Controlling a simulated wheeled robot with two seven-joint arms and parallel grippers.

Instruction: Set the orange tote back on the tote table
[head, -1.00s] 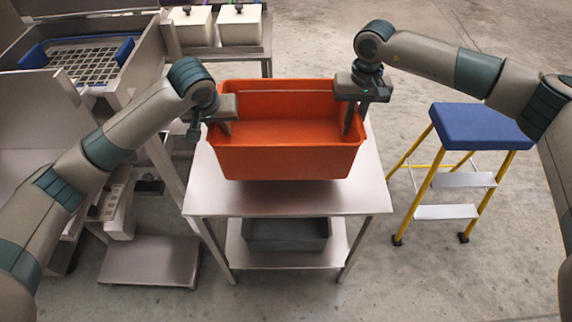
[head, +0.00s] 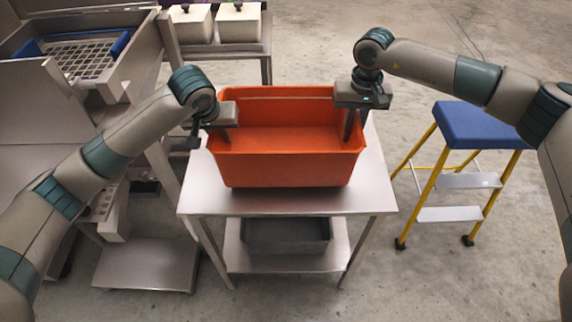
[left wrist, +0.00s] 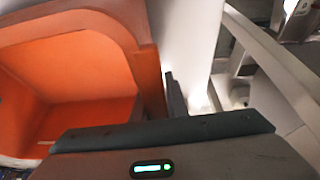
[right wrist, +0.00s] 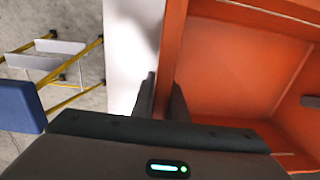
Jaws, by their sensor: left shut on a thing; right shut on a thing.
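The orange tote (head: 288,165) is upright and empty, over the top of the steel tote table (head: 205,192). Its base is at or just above the tabletop; I cannot tell whether it touches. My left gripper (head: 222,128) is shut on the tote's left wall. My right gripper (head: 352,122) is shut on its right wall. In the left wrist view the tote wall (left wrist: 90,60) runs up to the fingers. In the right wrist view the orange wall (right wrist: 175,35) is at the fingers, with the tote's inside to the right.
A grey bin (head: 287,235) sits on the table's lower shelf. A yellow step stool with a blue top (head: 480,125) stands to the right. Steel equipment with a grid tray (head: 85,50) stands close on the left. White containers (head: 238,24) sit behind. Open floor lies beyond the table.

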